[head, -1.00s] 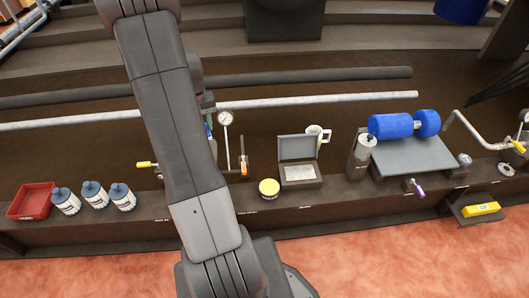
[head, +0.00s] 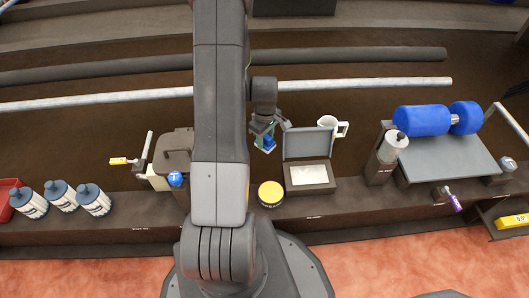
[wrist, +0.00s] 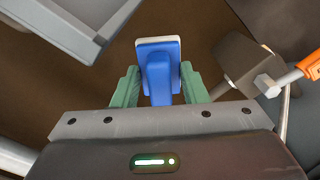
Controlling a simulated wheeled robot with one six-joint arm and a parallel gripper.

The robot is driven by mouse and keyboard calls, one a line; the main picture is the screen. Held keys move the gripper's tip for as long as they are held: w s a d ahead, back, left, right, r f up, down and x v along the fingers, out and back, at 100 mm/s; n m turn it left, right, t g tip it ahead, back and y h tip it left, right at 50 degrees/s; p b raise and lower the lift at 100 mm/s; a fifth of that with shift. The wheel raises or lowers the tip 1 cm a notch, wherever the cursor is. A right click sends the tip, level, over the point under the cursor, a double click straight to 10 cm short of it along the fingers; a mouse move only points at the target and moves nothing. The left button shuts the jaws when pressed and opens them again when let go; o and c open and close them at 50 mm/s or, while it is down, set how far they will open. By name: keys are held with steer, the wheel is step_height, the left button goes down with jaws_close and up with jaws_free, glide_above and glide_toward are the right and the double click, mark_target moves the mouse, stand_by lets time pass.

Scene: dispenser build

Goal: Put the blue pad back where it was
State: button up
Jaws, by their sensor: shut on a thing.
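The blue pad (wrist: 158,70) is between the green fingertips of my gripper (wrist: 160,90) in the wrist view. It has a blue handle-like body and a flat end with a pale edge. My gripper is shut on it. In the head view, the gripper (head: 264,132) holds the blue pad (head: 268,145) above the dark ledge, just left of the open grey case (head: 309,175) and behind the yellow round tin (head: 270,193). My arm hides part of the ledge to the left.
A white mug (head: 329,126) stands behind the open case. Right of it are a silver cylinder (head: 392,147) and a grey plate (head: 448,158) with a blue roller (head: 422,120). Several blue-capped bottles (head: 62,194) stand at left. An orange-handled thing (wrist: 308,66) lies right in the wrist view.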

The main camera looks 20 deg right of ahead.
step_height(320, 180, down, 7)
steer(key=shift+r+b, duration=0.2)
steer(key=shift+b, duration=0.75)
steer(key=shift+f, duration=0.1)
steer(key=shift+f, duration=0.15)
steer(key=o, duration=0.9)
steer(key=shift+o, duration=0.2)
step_height(320, 180, up, 12)
steer(key=p, duration=0.4)
steer(key=shift+r+p, duration=0.25)
steer(key=shift+p, duration=0.05)
